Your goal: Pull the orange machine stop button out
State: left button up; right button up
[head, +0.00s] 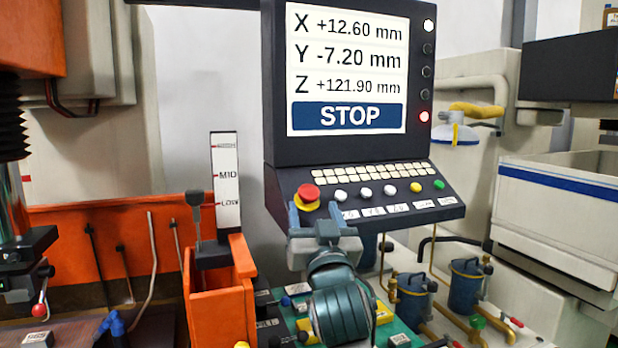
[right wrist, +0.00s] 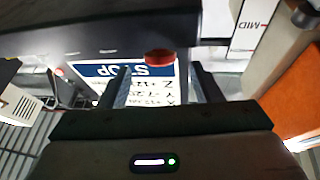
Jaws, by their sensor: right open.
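The orange-red machine stop button (head: 307,192) is a mushroom head on a yellow base at the left end of the console's control panel. It also shows in the right wrist view (right wrist: 160,57), at the edge of the dark panel. My right gripper (head: 310,200) is open, its two blue-grey fingers reaching up toward the button, one on each side in the picture. In the right wrist view the fingers (right wrist: 162,82) are spread with nothing held between them. I cannot tell whether a finger touches the button. My left gripper is not in view.
The console screen (head: 347,70) reads STOP, with a red lamp (head: 424,117) lit. White, yellow and green buttons (head: 389,189) line the panel right of the stop button. An orange holder (head: 217,305) with a level scale stands left. Blue pots (head: 411,298) stand right.

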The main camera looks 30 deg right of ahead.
aim_at(309, 188)
jog(key=p+x, duration=0.1)
jog(key=x, duration=0.5)
jog(key=shift+w+p, duration=0.1)
jog(key=shift+p, duration=0.3)
jog(key=shift+c, duration=0.5)
grip_shut()
jog(key=shift+r, duration=0.45)
jog(key=shift+s, duration=0.25)
jog(key=shift+o, duration=0.5)
grip_release()
jog(key=shift+s, duration=0.1)
